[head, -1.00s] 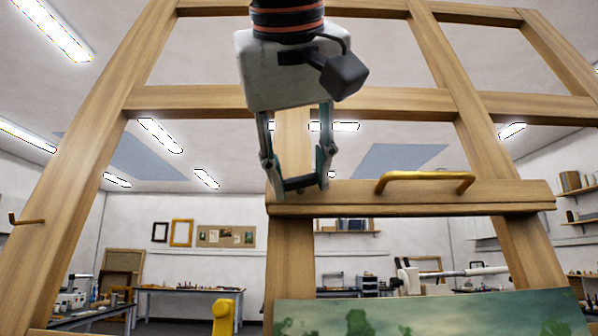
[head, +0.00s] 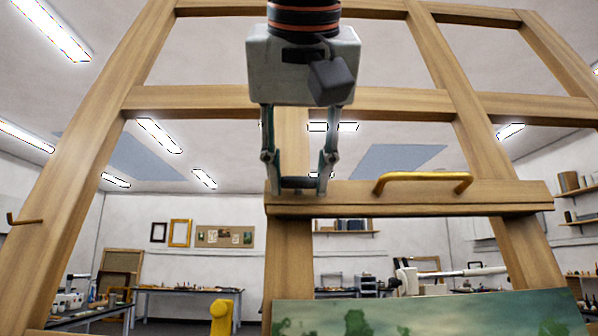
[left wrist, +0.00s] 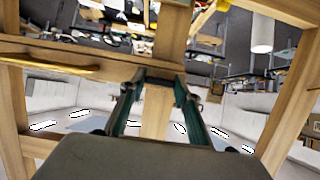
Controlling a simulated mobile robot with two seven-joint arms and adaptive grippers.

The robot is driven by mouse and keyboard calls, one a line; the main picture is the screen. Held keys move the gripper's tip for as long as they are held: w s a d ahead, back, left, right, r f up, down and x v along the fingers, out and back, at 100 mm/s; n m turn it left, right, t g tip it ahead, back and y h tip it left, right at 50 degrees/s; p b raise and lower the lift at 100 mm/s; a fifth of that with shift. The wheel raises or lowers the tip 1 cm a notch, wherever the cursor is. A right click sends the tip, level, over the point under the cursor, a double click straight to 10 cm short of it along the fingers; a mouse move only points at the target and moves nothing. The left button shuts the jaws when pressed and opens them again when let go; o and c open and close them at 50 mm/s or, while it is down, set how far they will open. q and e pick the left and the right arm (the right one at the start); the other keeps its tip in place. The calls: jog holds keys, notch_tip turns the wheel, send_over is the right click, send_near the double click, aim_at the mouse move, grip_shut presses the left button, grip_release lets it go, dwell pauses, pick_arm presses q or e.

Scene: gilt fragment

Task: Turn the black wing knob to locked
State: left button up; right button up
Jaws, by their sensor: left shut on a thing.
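The black wing knob (head: 299,183) sits at the left end of the wooden crossbar (head: 400,196) of a large easel, its wing lying about level. My left gripper (head: 298,186) hangs down from above, upright, with one finger on each side of the knob and shut on it. In the left wrist view the fingertips (left wrist: 160,78) meet at the crossbar and mostly hide the knob. My right gripper is in neither view.
A brass handle (head: 424,181) stands on the crossbar just right of the knob. Easel posts and an upper rail (head: 400,103) surround the gripper. A painting (head: 430,312) is below. Workbenches (head: 185,292) stand far behind.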

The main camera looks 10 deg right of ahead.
pick_arm(q)
jog(key=o, duration=1.1)
jog(key=shift+o, duration=0.2)
jog(key=shift+s+r, duration=0.15)
jog(key=shift+s, duration=0.1)
jog(key=v, duration=1.1)
jog(key=shift+s, duration=0.2)
jog(key=shift+a+r, duration=0.1)
